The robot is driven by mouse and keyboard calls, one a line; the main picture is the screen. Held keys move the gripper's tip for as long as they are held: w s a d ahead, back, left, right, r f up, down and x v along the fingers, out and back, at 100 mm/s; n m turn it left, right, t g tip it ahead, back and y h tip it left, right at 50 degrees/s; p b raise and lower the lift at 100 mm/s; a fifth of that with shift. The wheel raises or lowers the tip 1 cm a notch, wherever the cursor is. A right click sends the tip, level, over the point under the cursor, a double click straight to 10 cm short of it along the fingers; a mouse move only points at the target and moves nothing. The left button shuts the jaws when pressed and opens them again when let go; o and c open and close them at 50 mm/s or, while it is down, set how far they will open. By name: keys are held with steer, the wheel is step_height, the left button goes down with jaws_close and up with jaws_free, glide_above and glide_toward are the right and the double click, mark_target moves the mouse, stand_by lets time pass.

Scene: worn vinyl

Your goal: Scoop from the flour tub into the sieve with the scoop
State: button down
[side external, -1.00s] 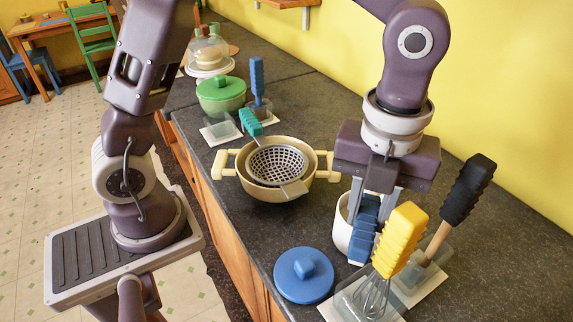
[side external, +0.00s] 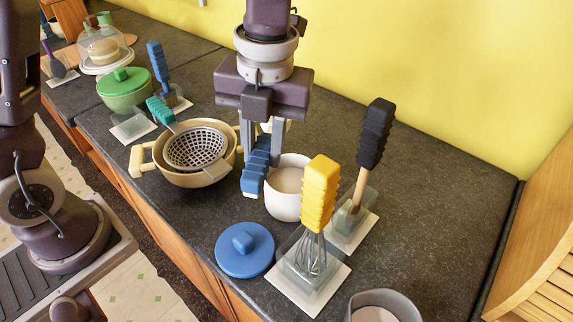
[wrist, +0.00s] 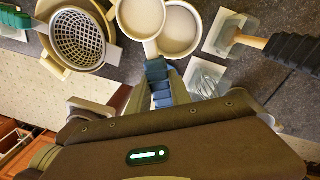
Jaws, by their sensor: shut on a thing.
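My gripper (side external: 261,150) is shut on the blue handle (side external: 256,172) of the scoop, just left of the flour tub. In the wrist view the scoop's round bowl (wrist: 141,15) is right side up beside the tub's rim, overlapping it in the picture. Its inside is pale; I cannot tell how much flour it holds. In the side view the bowl is mostly hidden behind the fingers. The white flour tub (side external: 283,205) is open, with pale flour inside. The grey sieve (side external: 195,148) rests on the cream two-handled pot (side external: 190,178), left of my gripper; its mesh looks empty.
A blue lid (side external: 244,250) lies in front of the tub. A yellow-handled whisk (side external: 320,190) and a black-handled tool (side external: 375,135) stand close on the right. A grey container (side external: 400,305) is at front right.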

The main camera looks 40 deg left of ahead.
steer(key=s+a+r+m+y, duration=0.2)
steer(key=s+a, duration=0.1)
steer(key=a, duration=0.5)
steer(key=s+a+r+m+y, duration=0.2)
steer(key=s+a+r+y, duration=0.1)
steer(key=a, duration=0.4)
steer(key=s+a+r+m+y, duration=0.1)
steer(key=s+a+r+y, duration=0.2)
steer(key=a, duration=0.5)
steer(key=shift+s+a+r+m, duration=0.15)
steer(key=shift+s+a+m, duration=0.15)
steer(key=shift+m, duration=0.1)
steer(key=y, duration=0.1)
steer(key=f+y, duration=0.1)
steer(key=y, duration=0.1)
steer(key=f+y, duration=0.1)
steer(key=y, duration=0.1)
steer(key=shift+w+d+f, duration=0.1)
steer(key=shift+d+f, duration=0.05)
steer(key=shift+d, duration=0.2)
